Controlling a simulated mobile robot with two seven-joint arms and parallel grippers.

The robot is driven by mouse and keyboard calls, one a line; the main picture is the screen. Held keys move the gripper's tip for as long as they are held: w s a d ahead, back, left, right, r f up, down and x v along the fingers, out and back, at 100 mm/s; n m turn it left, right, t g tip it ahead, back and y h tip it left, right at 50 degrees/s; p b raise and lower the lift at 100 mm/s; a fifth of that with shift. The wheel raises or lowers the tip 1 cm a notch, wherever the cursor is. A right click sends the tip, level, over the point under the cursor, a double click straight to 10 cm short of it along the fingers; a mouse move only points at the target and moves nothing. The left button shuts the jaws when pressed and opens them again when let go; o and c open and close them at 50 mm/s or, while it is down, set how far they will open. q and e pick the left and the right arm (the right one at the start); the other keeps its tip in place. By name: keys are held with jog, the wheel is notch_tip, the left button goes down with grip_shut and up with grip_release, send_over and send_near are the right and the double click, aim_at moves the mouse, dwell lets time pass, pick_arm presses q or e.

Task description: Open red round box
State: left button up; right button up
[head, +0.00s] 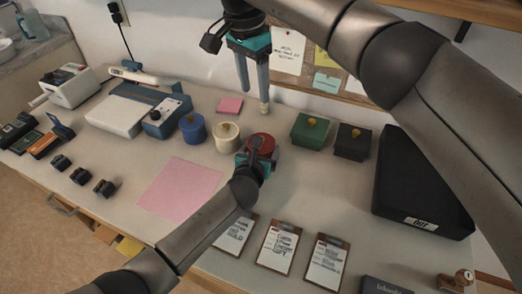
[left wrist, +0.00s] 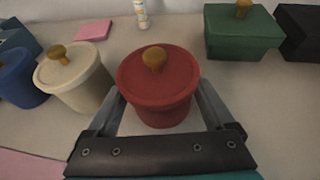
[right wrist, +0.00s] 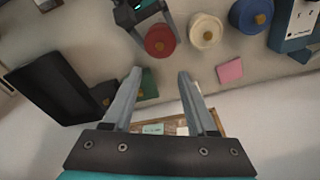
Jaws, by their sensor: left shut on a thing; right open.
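The red round box (head: 261,142) stands upright on the table, its lid on, with a yellow-brown knob (left wrist: 154,58) on top. My left gripper (head: 250,160) reaches it from the front and is shut around its body; in the left wrist view its fingers (left wrist: 160,108) lie on both sides below the lid. My right gripper (head: 254,106) is open and empty, raised above the table behind the box. In the right wrist view its fingers (right wrist: 156,76) are spread apart, and the red box (right wrist: 160,41) shows beyond them.
A cream round box (head: 227,137) and a blue round box (head: 192,128) stand left of the red one. A green square box (head: 311,130) and a black square box (head: 352,142) stand to its right. A large black case (head: 420,185) lies far right. A pink sheet (head: 180,188) lies front left.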

aim_at(266, 143)
pick_arm(q)
grip_shut()
pick_arm(e)
jog(key=shift+o, duration=1.4)
jog(key=shift+f, duration=0.2)
jog(key=shift+o, duration=0.7)
jog(key=shift+s+d+f+m+y, duration=0.1)
jog(key=shift+s+f+m+y, duration=0.05)
jog(key=shift+f+m+y, duration=0.2)
jog(key=shift+o, duration=1.3)
jog(key=d+f+m+y, duration=0.1)
jog(key=m, duration=0.1)
jog(key=s+d+f+m+y, duration=0.1)
jog(key=m, duration=0.2)
jog(key=d+f+m+y, duration=0.1)
jog(key=m+y, duration=0.1)
jog(key=shift+s+m+g, duration=0.25)
jog(key=shift+s+g, duration=0.05)
jog(key=shift+s, duration=0.05)
jog(key=d+m+t, duration=0.1)
jog(key=d+m, duration=0.3)
jog(key=m, duration=0.1)
jog(key=shift+y, duration=0.25)
jog(key=x, duration=0.8)
jog(key=w+x, duration=0.1)
jog(key=x, duration=0.3)
jog(key=shift+d+f, duration=0.3)
jog(key=shift+f, duration=0.1)
